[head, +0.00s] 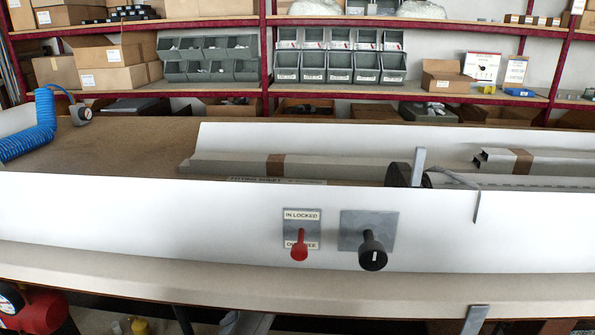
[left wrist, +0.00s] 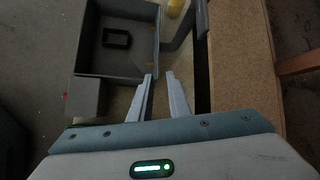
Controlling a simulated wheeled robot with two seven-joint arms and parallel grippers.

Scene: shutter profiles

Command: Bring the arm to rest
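My left gripper (left wrist: 160,76) shows only in the left wrist view. Its two pale fingers stand apart with a narrow gap, and nothing is between them. The fingers point toward a grey open box (left wrist: 104,66), seen from above and beyond the fingertips. I cannot tell how far below it lies. Neither arm shows in the head view. My right gripper is in no view.
A white panel runs along the bench (head: 120,225). It carries a red knob (head: 299,246) under an "IN LOCKED" label and a black knob (head: 373,254). Grey profiles (head: 228,165) lie behind it. A wooden edge (left wrist: 286,62) is right of my left gripper.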

